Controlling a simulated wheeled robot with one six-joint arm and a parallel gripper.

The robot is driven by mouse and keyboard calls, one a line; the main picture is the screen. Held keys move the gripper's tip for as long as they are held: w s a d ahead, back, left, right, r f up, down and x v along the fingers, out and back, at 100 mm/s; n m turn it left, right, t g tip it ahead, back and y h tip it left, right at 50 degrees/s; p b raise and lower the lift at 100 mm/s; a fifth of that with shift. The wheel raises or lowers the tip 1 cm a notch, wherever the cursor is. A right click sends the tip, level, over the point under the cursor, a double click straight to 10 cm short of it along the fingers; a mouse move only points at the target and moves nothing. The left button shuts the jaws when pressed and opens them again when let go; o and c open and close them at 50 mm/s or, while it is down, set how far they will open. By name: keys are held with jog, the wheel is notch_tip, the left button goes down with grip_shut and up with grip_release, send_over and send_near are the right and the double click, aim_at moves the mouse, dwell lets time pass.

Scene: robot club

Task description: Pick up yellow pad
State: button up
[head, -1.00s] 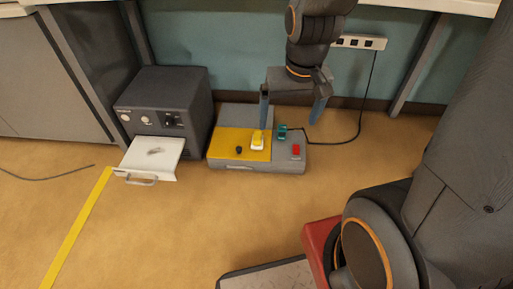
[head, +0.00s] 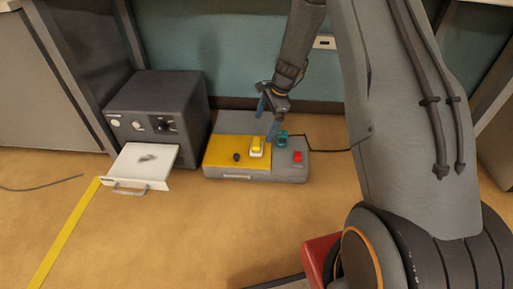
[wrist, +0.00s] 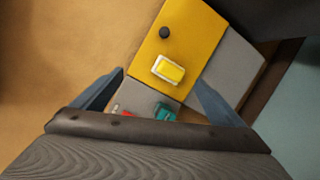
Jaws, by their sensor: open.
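The small yellow pad (head: 257,146) has a white border and sits on the yellow panel (head: 222,151) of a grey box on the floor. In the wrist view the yellow pad (wrist: 170,70) lies on the panel, near the line between my fingertips. My gripper (head: 267,124) is open and empty, pointing down over the box. In the wrist view my gripper (wrist: 158,80) has one blue-grey finger on each side of the pad. I cannot tell how high the fingertips are above it.
A black knob (head: 236,157), a teal piece (head: 282,139) and a red piece (head: 297,157) are on the box. A dark machine (head: 160,108) with an open white drawer (head: 146,164) stands at left. A cable runs right. The floor in front is clear.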

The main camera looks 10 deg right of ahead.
aim_at(259, 142)
jog(key=shift+w+a+f+m+y+b, duration=0.2)
jog(key=shift+w+f+m+b, duration=0.65)
jog(key=shift+f, duration=1.8)
jog(key=shift+w+a+f+m+y+b, duration=0.15)
jog(key=shift+w+a+f+m+b, duration=0.45)
jog(key=shift+f, duration=2.05)
jog(key=shift+w+f+m+y+b, duration=0.15)
jog(key=shift+w+f+m+b, duration=0.9)
jog(key=shift+f, duration=1.6)
jog(key=shift+w, duration=0.1)
jog(key=c, duration=1.1)
